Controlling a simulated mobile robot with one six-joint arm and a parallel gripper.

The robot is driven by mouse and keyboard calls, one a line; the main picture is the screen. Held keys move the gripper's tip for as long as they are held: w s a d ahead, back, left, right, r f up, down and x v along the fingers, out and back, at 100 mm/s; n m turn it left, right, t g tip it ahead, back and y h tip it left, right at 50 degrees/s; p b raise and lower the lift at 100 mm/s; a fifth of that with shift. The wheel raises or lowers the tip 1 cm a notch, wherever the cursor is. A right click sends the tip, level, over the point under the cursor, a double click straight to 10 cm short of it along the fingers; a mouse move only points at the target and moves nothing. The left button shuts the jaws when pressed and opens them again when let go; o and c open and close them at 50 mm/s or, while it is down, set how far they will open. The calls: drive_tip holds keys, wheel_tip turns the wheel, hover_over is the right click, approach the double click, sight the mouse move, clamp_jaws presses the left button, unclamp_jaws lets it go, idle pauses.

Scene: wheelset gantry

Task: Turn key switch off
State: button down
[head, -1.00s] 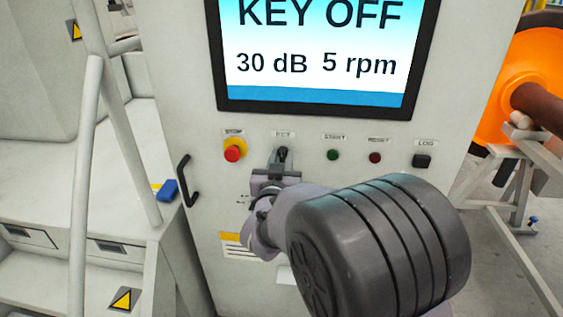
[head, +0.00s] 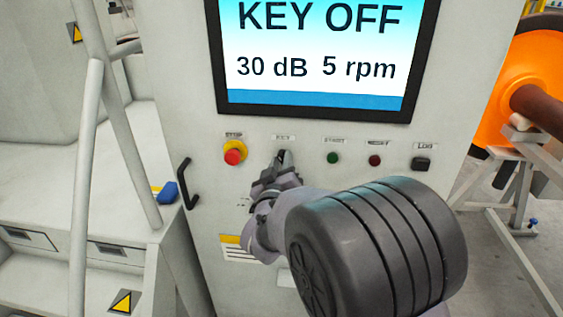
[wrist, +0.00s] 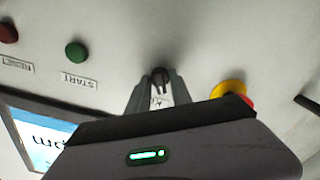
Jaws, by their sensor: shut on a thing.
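The key switch (wrist: 160,77) is a small dark key in the wrist view, between the two fingers of my gripper (wrist: 158,82). In the head view the key (head: 282,156) shows only as a dark bit under its small label, at the tips of my gripper (head: 281,162). My gripper is shut on the key, and the hand looks rolled relative to the panel. The screen (head: 318,50) above reads "KEY OFF", "30 dB" and "5 rpm". The lower part of the key is hidden by the fingers.
A red stop button on yellow (head: 233,153) is left of the key. A green start button (head: 333,158), a dark red reset button (head: 375,160) and a black log button (head: 422,163) are to the right. A black handle (head: 188,182) sticks out at the left.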

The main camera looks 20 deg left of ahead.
idle(0.3)
drive_tip(key=c, duration=1.4)
unclamp_jaws()
drive_tip(key=shift+c, duration=0.2)
drive_tip(key=shift+s, duration=0.1)
drive_tip(key=p+v, duration=0.1)
drive_tip(key=v, duration=1.6)
drive_tip(key=shift+s, duration=0.15)
drive_tip(key=shift+f, duration=0.1)
